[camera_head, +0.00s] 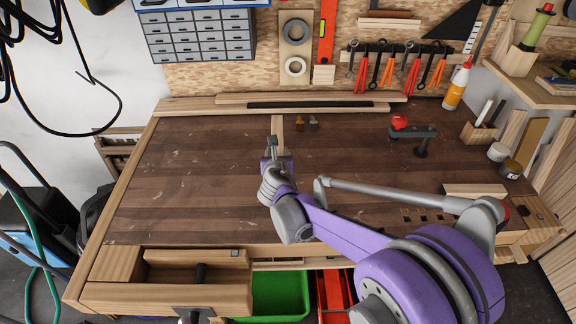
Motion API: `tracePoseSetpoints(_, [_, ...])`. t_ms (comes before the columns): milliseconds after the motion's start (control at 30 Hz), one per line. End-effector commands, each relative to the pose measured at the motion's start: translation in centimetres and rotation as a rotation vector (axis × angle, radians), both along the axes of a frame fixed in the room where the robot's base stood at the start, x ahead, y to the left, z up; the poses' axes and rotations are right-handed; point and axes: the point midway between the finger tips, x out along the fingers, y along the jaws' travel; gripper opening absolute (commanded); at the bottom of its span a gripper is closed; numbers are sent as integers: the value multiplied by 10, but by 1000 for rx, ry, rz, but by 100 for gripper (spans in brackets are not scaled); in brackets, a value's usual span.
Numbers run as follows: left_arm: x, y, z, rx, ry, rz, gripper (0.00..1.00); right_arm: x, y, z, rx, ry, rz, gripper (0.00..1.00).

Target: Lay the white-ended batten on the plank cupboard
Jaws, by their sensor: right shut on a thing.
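My right gripper (274,151) is above the middle of the workbench, its jaws pointing towards the back. It is shut on a pale wooden batten (277,124), which shows as a short, narrow strip beyond the jaws. The rest of the batten is hidden behind my gripper and arm, and I cannot make out a white end. A surface of upright planks (558,278) shows at the lower right edge; I cannot tell whether it is the plank cupboard. My left gripper is not in view.
The dark workbench top (190,185) is largely clear. Long wooden strips (215,107) lie along its back edge. A wooden vise (170,296) is at the front left.

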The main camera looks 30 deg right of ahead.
Motion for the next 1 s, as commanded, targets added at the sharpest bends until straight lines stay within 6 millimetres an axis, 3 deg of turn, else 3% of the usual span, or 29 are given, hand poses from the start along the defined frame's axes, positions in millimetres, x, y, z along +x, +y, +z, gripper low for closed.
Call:
tracePoseSetpoints(433, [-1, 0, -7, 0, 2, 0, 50, 0, 1, -56, 0, 0, 1, 0])
tracePoseSetpoints(867, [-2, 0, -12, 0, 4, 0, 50, 0, 1, -64, 0, 0, 1, 0])
tracePoseSetpoints(900, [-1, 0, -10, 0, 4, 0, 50, 0, 1, -63, 0, 0, 1, 54])
tracePoseSetpoints(1000, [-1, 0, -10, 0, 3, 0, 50, 0, 1, -62, 0, 0, 1, 72])
